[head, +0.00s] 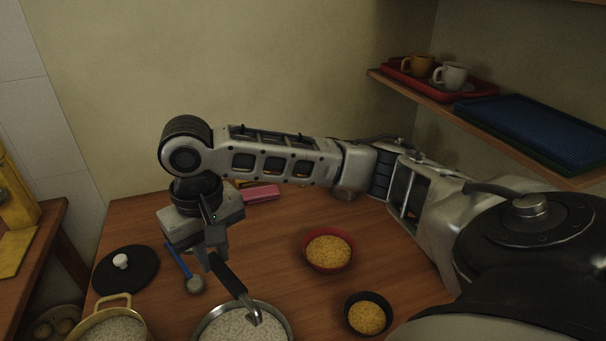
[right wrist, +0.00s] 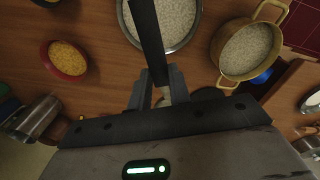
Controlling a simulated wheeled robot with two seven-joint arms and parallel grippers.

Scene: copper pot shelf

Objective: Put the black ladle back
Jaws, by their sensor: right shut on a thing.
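The black ladle (head: 229,276) slants down from my right gripper (head: 212,256), with its lower end over or in a metal pan of rice (head: 204,322). I cannot tell whether it touches the rice. My right gripper is shut on the ladle's handle. In the right wrist view the black ladle (right wrist: 147,30) runs up from between the fingers (right wrist: 156,92) across the pan of rice (right wrist: 186,45), and its far end is cut off by the frame. My left gripper is not in view.
A brass pot (head: 128,303) of rice, a black lid (head: 124,274) and a blue-handled utensil (head: 179,261) lie at the left. A red bowl (head: 328,268) and black bowl (head: 367,331) of yellow grains are right. A shelf (head: 440,106) holds trays and cups. The table's middle is clear.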

